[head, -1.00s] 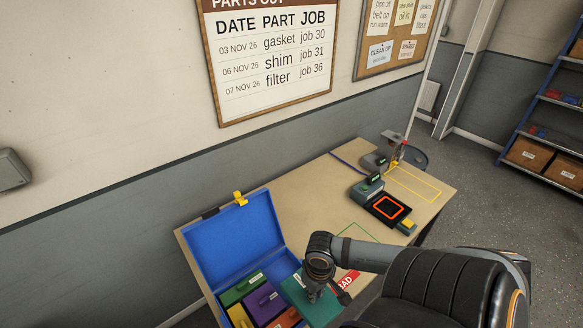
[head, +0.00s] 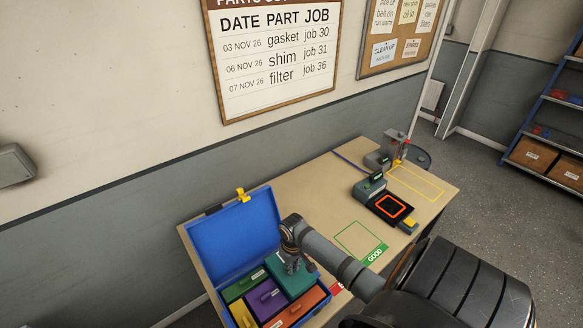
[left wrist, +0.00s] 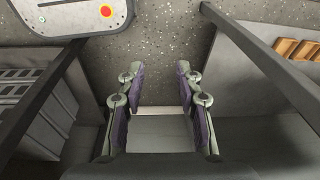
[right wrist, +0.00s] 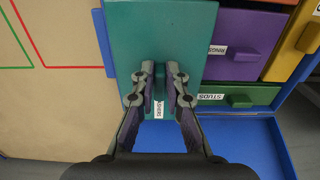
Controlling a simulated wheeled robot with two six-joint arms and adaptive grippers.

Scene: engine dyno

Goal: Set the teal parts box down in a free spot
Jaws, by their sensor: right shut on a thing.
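The teal parts box (head: 293,282) is at the back right corner of the blue case (head: 328,295), beside the green, purple and orange boxes. My right gripper (head: 293,266) is over it. In the right wrist view my right gripper (right wrist: 160,85) is shut on the handle of the teal box (right wrist: 190,30), which looks level. I cannot tell whether the box touches the case floor. Its lower sides are hidden. My left gripper (left wrist: 160,75) is open and empty over the grey floor, and is out of the head view.
The case holds green (head: 244,285), purple (head: 266,299), orange (head: 297,307) and yellow (head: 240,314) boxes. Its lid (head: 232,235) stands open. On the table are a green outline marked GOOD (head: 375,253), a red label (head: 337,287), a device with an orange-framed screen (head: 391,207) and a yellow outline (head: 418,182).

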